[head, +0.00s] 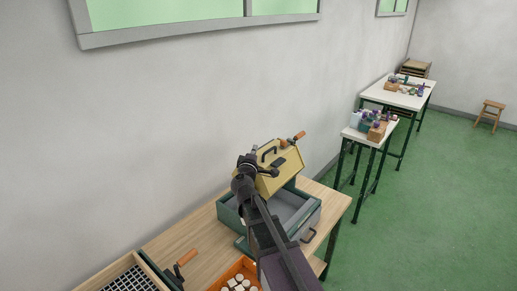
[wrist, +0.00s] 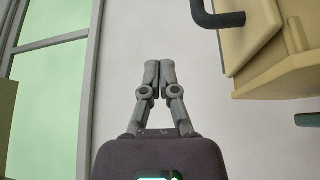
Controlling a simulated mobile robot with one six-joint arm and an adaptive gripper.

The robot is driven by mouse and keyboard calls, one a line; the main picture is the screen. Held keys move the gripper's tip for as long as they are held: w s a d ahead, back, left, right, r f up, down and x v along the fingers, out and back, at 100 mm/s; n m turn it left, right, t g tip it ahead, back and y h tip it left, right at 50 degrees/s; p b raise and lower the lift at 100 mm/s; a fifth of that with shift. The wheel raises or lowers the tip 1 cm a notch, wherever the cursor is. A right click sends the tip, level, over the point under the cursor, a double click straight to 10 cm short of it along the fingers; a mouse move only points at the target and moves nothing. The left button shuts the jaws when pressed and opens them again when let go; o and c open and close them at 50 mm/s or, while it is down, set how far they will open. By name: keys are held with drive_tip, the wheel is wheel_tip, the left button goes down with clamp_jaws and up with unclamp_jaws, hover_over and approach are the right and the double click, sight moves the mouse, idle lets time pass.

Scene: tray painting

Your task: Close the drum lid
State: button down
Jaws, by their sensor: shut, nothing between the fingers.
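The drum lid (head: 287,157) is yellow with a black handle (head: 268,153). It stands raised and tilted over the back of a green-edged box (head: 300,236), whose grey inside shows in front. In the head view my gripper (head: 262,170) is in front of the lid's left part and hides some of it; I cannot tell whether they touch. In the wrist view the gripper (wrist: 159,68) is shut and empty, fingertips together against the wall behind. The lid (wrist: 285,55) is at the upper right there, apart from the fingers, with its black handle (wrist: 217,17) at the top.
The box stands on a wooden bench (head: 210,232) along the grey wall. An orange tray (head: 218,285) with white pieces, a gridded tray (head: 128,284) and an orange-handled crank (head: 188,257) are at the near left. Two white tables (head: 372,134) stand farther right.

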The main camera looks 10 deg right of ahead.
drive_tip(key=s+a+f+b, duration=0.3)
drive_tip(key=s+a, duration=0.1)
drive_tip(key=shift+s+a+f, duration=0.15)
drive_tip(key=shift+s+f, duration=0.1)
idle(0.4)
drive_tip(key=s+d+f+m+g+h, duration=0.2)
drive_tip(key=s+d+f+m+g, duration=0.75)
drive_tip(key=d+f, duration=0.2)
drive_tip(key=s+a+f+m+g+y, duration=0.1)
drive_tip(key=s+a+f+g+y, duration=0.1)
drive_tip(key=s+f+g+y, duration=0.2)
drive_tip(key=s+a+f+m+g+y, duration=0.1)
drive_tip(key=s+f+g+y, duration=0.3)
drive_tip(key=s, duration=0.7)
drive_tip(key=shift+a+f+m+y, duration=0.35)
drive_tip(key=shift+a+y, duration=0.05)
drive_tip(key=shift+a, duration=0.25)
